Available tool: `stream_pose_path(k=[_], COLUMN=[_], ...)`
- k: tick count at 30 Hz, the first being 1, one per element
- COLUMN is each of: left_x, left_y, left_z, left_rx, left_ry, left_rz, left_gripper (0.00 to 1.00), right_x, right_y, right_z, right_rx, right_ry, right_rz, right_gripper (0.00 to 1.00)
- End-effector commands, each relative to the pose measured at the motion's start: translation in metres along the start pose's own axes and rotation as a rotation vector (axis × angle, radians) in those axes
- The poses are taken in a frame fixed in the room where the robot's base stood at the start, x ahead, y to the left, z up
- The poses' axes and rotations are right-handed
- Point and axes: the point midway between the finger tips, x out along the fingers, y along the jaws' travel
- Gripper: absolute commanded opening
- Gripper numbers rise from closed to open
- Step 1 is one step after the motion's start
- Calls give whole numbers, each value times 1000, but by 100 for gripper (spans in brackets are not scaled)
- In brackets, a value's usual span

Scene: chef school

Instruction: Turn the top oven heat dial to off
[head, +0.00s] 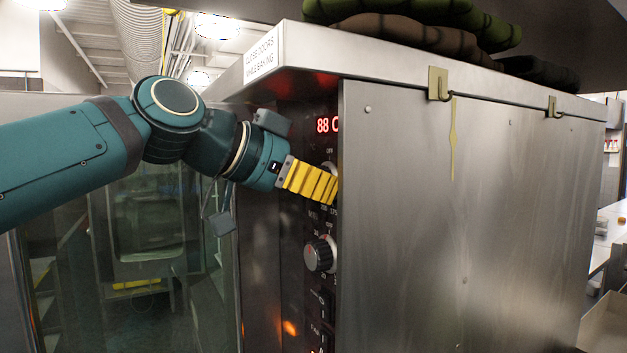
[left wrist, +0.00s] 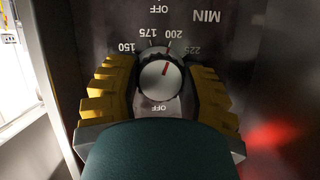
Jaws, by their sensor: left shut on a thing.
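The top oven heat dial (left wrist: 160,80) is a round silver and black knob with a red pointer mark. In the left wrist view its printed labels are upside down, and the mark points near the 200 label, away from the OFF nearest the knob. My left gripper (left wrist: 163,72) has its yellow ribbed fingers on both sides of the dial, shut on it. In the head view the left gripper (head: 326,186) reaches the control panel, its tips partly hidden by the oven's steel side. The dial's rim (head: 329,169) barely shows there. My right gripper is not in view.
A second dial (head: 319,254) sits below on the panel, with switches under it. A red display (head: 326,125) is above. The large steel side (head: 470,220) juts in front of the panel. The glass door (head: 150,260) stands to the left, below my arm.

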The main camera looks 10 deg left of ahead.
Motion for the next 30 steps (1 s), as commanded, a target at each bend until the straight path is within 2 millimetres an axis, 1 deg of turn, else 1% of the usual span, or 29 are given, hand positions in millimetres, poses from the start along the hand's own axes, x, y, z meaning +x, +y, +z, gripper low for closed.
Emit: stream_pose_path(k=[4,5,6,7,16,19,23,30], left_x=[0,0,0,0,0,-6,-23,-60], left_y=[0,0,0,0,0,0,-1,0], left_z=[0,0,0,0,0,0,0,0], left_rx=[1,1,1,1,1,1,1,1], left_ry=[0,0,0,0,0,1,2,2], left_rz=[0,0,0,0,-1,-2,-4,-3], left_gripper=[7,52,66,76,76,76,76,76], right_x=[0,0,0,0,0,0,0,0], right_y=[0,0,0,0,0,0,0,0], right_z=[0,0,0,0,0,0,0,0], right_rx=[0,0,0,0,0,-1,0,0], right_ry=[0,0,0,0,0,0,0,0], right_rz=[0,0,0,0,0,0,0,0], right_gripper=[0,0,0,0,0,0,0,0])
